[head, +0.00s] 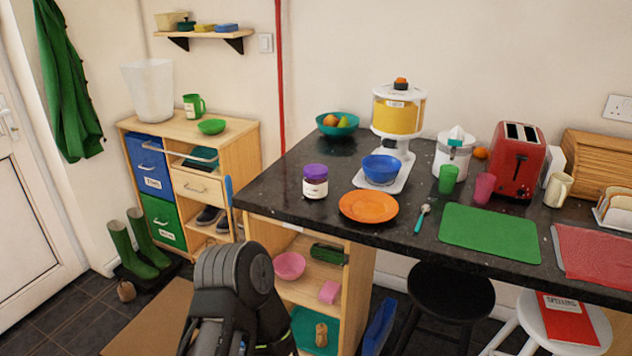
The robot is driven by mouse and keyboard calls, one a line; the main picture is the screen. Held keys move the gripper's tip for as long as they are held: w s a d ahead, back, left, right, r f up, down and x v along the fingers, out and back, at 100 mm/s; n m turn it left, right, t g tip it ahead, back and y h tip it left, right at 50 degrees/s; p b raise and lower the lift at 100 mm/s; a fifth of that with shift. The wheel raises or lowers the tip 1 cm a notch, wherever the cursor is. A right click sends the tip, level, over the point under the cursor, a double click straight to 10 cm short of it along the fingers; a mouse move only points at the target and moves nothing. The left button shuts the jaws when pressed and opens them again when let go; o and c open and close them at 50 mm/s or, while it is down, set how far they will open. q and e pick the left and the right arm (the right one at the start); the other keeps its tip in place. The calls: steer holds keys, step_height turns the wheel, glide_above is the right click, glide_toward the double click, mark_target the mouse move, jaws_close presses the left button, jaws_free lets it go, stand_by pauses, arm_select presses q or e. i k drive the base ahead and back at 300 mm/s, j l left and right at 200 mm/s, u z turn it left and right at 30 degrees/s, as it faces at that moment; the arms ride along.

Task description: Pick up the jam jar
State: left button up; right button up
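The jam jar (316,186) has a purple lid, dark contents and a white label. It stands upright on the dark granite counter (290,205), near its left end, in the head view. It is left of and behind an orange plate (368,206), with a small gap between them. Nothing hides the jar. A dark arm part of mine (236,292) rises at the bottom, below and left of the jar and well apart from it. Neither gripper's fingers show in the head view.
A blue bowl (381,169) on a white scale (391,182) stands right of the jar. Behind are a fruit bowl (337,130) and a yellow-filled dispenser (398,115). A teal spoon (421,219) and green mat (489,232) lie right. Two stools (453,294) stand in front.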

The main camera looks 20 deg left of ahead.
mark_target(314, 190)
steer(key=i+j+z, duration=0.15)
steer(key=j+z, duration=0.2)
steer(key=i+j+z, duration=0.1)
steer(key=j+z, duration=0.45)
steer(key=z, duration=0.2)
steer(key=i+j, duration=0.1)
steer(key=j, duration=0.75)
steer(key=j+z, duration=0.15)
steer(key=j, duration=0.7)
steer(key=i, duration=0.05)
